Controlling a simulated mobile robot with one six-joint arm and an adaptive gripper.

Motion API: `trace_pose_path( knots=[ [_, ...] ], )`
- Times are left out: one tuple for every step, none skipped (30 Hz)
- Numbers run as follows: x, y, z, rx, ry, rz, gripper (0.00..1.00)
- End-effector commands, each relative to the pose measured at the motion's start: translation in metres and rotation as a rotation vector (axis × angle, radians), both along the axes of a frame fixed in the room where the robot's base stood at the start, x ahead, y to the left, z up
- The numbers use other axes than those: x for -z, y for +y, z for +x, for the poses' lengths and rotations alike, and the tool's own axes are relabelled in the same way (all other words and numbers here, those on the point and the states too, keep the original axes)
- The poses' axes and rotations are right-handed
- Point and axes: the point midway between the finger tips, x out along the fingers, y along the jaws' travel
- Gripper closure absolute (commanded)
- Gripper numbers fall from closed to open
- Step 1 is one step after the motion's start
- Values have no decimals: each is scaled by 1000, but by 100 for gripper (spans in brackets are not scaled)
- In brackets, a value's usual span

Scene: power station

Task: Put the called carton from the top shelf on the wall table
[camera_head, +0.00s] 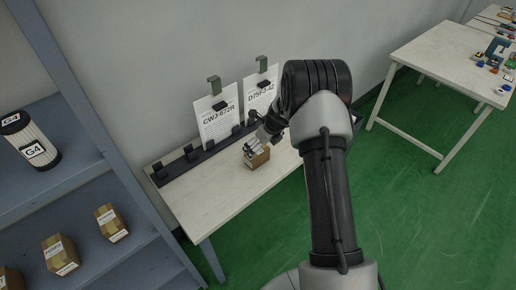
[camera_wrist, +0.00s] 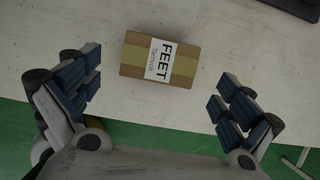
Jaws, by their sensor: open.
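A small brown carton (camera_head: 257,157) sits on the light-topped wall table (camera_head: 205,205). My gripper (camera_head: 252,145) is at the carton in the head view. In the wrist view my gripper (camera_wrist: 162,100) is open, its two blue-padded fingers spread wide with the carton between and a little beyond them, apart from both fingers. The blue-grey shelf (camera_head: 80,185) at left holds more cartons, including one (camera_head: 111,222) and another (camera_head: 60,254); its top is out of view.
Two clipped sheets, "CWJ-672R" (camera_head: 217,118) and "D75F-3-42" (camera_head: 261,95), stand in a black rail (camera_head: 205,150) at the table's back. A canister marked G4 (camera_head: 32,140) lies on the shelf. A second table (camera_head: 440,55) with small items stands right. Green floor between is clear.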

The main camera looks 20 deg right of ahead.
Motion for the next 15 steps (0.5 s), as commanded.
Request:
trace_pose_path(
  knots=[
    [-15,-2,-4,0,-1,-1,1],
    [-21,-3,-7,0,-1,-1,1],
    [-28,-4,-9,0,-1,-1,1],
    [-33,-5,-11,1,-1,0,1],
    [-38,-5,-14,1,-1,0,1],
    [-43,-6,-16,1,-1,0,1],
    [-47,-7,-17,1,-1,1,1],
    [-50,-7,-19,1,-1,1,1],
    [-54,-7,-21,1,0,1,1],
    [-55,-7,-22,1,0,1,1],
    [-57,-8,-22,0,0,1,1],
    [-61,-7,-23,-6,-1,-1,1],
    [-65,-6,-24,-17,-4,-5,1],
    [-70,-5,-25,-35,-7,-12,1],
    [-80,-1,-27,-73,-15,-26,1]
  ],
)
